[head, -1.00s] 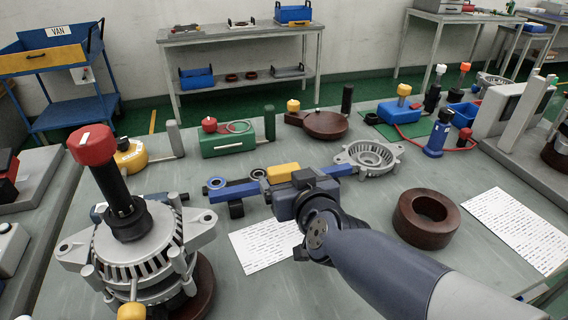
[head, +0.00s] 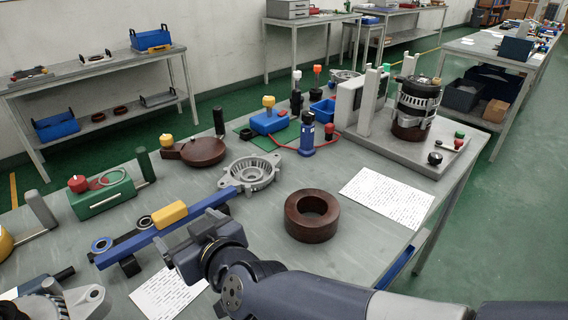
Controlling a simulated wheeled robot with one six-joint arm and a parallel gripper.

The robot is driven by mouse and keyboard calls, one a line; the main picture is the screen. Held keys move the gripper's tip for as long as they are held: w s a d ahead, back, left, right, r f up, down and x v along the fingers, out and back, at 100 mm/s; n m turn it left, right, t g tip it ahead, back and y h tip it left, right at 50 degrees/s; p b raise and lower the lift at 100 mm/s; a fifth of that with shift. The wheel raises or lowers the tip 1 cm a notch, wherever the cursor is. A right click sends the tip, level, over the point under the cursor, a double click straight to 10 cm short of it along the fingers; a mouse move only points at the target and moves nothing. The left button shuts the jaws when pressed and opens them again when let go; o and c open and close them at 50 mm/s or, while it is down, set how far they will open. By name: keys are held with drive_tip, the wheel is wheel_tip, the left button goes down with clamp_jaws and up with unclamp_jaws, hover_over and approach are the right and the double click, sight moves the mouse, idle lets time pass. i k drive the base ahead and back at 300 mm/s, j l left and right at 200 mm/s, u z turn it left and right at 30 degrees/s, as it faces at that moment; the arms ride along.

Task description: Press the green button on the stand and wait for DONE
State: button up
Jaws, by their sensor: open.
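The test stand (head: 385,148) is a grey base at the right end of the workbench, with uprights and a box. A dark and silver alternator (head: 417,103) stands upright on its brown support there. The small green button (head: 459,134) is at the stand's right side, by a red button (head: 458,144) and a black knob (head: 435,158). No readout is legible from here. My gripper (head: 196,243) is at the lower left, over the bench and well apart from the stand. It is open; its fingertips are largely hidden by its own body.
A brown ring (head: 312,215) and a printed sheet (head: 388,198) lie between my gripper and the stand. A blue bar (head: 165,230) lies beside my gripper. A dark blue cylinder (head: 307,133) stands left of the stand. Green floor (head: 510,210) is free to the right.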

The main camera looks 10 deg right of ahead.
sight(459, 134)
drive_tip(key=z, duration=1.4)
